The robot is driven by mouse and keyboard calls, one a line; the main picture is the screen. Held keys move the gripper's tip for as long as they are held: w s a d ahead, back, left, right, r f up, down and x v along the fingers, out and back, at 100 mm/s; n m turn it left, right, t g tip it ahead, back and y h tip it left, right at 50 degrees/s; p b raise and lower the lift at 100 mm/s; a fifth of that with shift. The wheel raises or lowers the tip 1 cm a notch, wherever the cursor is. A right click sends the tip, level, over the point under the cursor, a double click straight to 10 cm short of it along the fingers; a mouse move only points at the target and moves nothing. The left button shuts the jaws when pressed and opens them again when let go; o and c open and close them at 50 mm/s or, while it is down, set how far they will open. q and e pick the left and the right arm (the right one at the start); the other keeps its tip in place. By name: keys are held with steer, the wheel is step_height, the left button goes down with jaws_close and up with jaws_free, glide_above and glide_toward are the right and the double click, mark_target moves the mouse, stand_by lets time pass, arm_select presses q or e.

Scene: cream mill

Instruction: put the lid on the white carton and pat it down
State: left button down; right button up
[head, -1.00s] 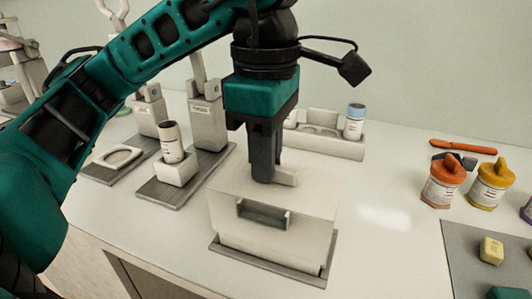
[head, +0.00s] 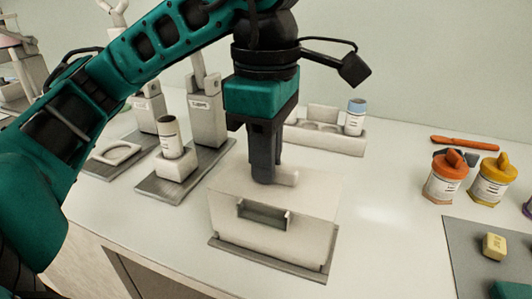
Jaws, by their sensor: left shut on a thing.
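The white carton (head: 265,238) stands upright on a grey mat (head: 215,244) in the middle of the counter. The lid (head: 320,188) is a pale flat cover with a raised handle, over the carton's top. Its colour blends with the carton, so I cannot tell whether it is fully seated. A rectangular notch shows in the front face. My left gripper (head: 264,181) points straight down and is shut on the lid's handle, part of which sticks out to the right of the fingers.
Behind left stands a holder with a dark-capped jar (head: 170,138) beside a grey post (head: 207,118). A white rack (head: 338,142) with a blue-capped bottle (head: 355,117) is behind. Orange-lidded (head: 444,182) and yellow-lidded (head: 492,182) jars stand right. The counter between them and the carton is clear.

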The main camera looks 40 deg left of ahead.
arm_select(q)
jaws_free()
stand_by(1.0)
arm_select(e)
steer(key=shift+a+r, duration=0.1)
steer(key=shift+r, duration=0.05)
arm_select(q)
steer(key=shift+r+p, duration=1.35)
steer(key=shift+r, duration=0.05)
steer(key=shift+r+p, duration=1.95)
steer(key=shift+r, duration=0.15)
arm_select(e)
step_height(320, 180, up, 7)
steer(key=shift+w+a+r, duration=0.15)
steer(key=shift+w, duration=0.05)
